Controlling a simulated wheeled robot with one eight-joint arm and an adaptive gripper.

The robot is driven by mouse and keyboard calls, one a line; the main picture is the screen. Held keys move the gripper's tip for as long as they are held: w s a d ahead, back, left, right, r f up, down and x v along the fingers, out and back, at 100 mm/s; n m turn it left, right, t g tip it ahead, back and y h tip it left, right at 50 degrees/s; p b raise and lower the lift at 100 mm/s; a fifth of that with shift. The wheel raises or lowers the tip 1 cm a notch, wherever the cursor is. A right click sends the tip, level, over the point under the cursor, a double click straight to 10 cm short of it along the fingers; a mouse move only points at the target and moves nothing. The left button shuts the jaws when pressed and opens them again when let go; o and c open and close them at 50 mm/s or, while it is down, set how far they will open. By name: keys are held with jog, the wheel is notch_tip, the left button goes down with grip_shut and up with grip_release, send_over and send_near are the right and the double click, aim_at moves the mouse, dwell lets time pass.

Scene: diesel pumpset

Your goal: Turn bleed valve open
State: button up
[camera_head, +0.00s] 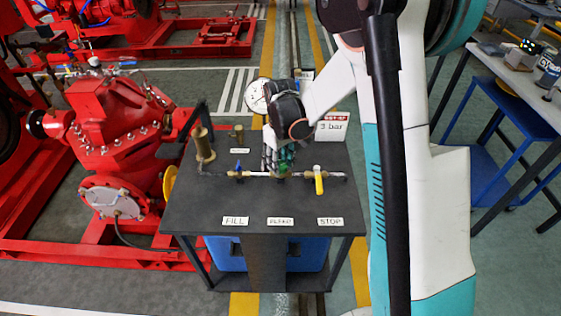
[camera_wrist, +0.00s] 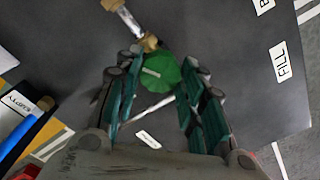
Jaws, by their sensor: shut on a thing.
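The bleed valve is a green knob (camera_head: 283,170) on the pipe above the BLEED label, near the middle of the dark bench. In the wrist view the green knob (camera_wrist: 161,72) sits between my fingertips, with a white mark on its top. My gripper (camera_wrist: 158,78) reaches in from behind the pipe, its teal fingers on both sides of the knob and closed on it. In the head view my gripper (camera_head: 276,158) partly hides the pipe behind the knob. The exact finger contact is hard to see.
A blue-handled valve (camera_head: 238,170) is left of the knob and a yellow-handled valve (camera_head: 319,180) right of it. A brass fitting (camera_head: 204,145) stands at the bench's left. A round gauge (camera_head: 257,95) and a 3 bar sign (camera_head: 332,126) are behind. A red pump (camera_head: 112,130) stands left.

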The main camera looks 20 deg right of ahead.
jog(key=o, duration=1.1)
notch_tip(320, 180, up, 12)
dwell(0.4)
